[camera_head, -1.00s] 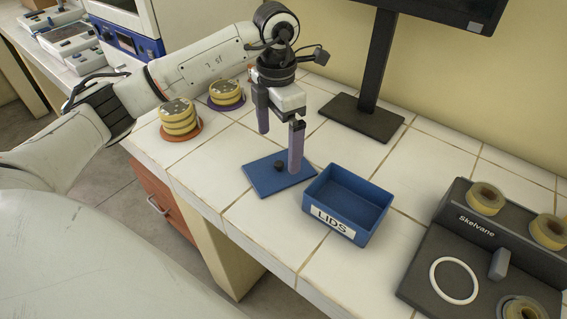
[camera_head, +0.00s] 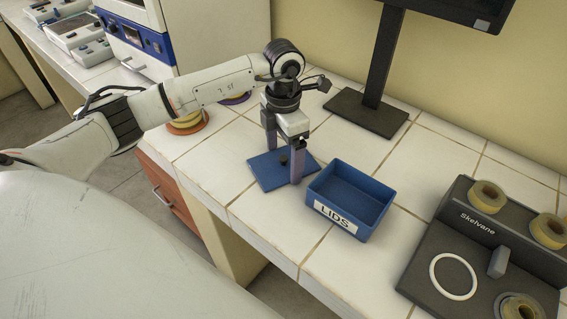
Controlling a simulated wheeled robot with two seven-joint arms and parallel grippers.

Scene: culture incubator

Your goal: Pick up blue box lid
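The blue box lid (camera_head: 265,174) is a flat blue plate with a small dark knob (camera_head: 284,160), lying on the white tiled bench. My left gripper (camera_head: 284,164) points down over the lid, its two purple-grey fingers spread apart on either side of the knob. The gripper is open, with the knob between the fingers. I cannot tell whether the fingertips touch the plate. The blue open box (camera_head: 377,206) labelled LIDS stands just right of the lid and looks empty. My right gripper is not in view.
A dark Skelvane stand (camera_head: 425,267) with tape-like rolls and a white ring is at the right. A monitor stand (camera_head: 366,112) is behind. Stacked yellow dishes (camera_head: 188,121) are at the left, partly hidden by my arm. The bench's front edge runs below the lid.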

